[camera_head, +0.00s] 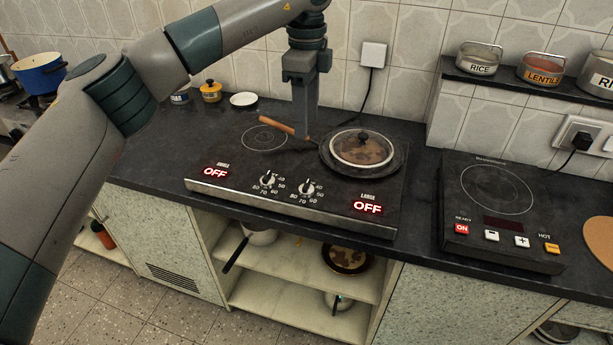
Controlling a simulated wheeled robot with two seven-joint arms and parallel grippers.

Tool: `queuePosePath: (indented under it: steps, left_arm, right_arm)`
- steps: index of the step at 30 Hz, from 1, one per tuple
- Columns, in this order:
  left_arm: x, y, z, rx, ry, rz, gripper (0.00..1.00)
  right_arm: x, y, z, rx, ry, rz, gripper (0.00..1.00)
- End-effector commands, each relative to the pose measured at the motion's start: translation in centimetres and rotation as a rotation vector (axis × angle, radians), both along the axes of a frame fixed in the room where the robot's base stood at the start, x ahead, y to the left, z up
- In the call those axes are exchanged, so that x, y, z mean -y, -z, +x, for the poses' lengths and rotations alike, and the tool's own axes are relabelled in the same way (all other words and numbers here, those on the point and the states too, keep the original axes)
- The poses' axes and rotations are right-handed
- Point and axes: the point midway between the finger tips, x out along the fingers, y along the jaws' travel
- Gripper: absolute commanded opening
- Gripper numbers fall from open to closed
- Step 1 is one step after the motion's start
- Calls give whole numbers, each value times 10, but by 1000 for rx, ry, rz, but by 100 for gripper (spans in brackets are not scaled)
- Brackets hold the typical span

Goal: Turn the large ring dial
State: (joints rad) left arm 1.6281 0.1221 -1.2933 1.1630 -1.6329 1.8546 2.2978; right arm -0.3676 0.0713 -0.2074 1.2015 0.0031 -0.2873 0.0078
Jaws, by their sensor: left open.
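A black two-ring cooktop (235,185) stands on the dark counter with two silver dials on its front panel. The large ring dial (307,188) is the right one, beside a red OFF display (367,207) marked LARGE. The other dial (267,179) is to its left, near another red OFF display (215,172). My left gripper (304,134) is open and points down above the back middle of the cooktop. It is behind and above the large ring dial, apart from it. My right gripper is out of view.
A pan with a glass lid (362,148) covers the right ring, its wooden handle (283,127) pointing left near my left gripper. The left ring (264,138) is bare. An induction plate (495,205) stands to the right. Open shelves (300,278) lie below the counter.

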Motion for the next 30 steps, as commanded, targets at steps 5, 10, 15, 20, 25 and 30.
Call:
queuePosePath:
  steps: [5, 10, 15, 20, 25, 30]
  left_arm:
    - [0, 16, 0, -3, 0, 1, 48]
    - [0, 41, -1, -5, 1, 1, 48]
    - [0, 71, -1, -4, 2, 0, 48]
    - [0, 100, -1, -4, 1, -1, 48]
    - [0, 130, -1, -3, 0, 0, 48]
    - [0, 153, -1, -3, 1, 0, 48]
  right_arm:
    - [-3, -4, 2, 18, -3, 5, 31]
    - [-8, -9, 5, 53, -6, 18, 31]
    - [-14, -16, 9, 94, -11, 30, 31]
    - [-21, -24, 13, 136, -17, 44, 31]
    - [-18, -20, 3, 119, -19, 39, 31]
    - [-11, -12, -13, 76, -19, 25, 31]
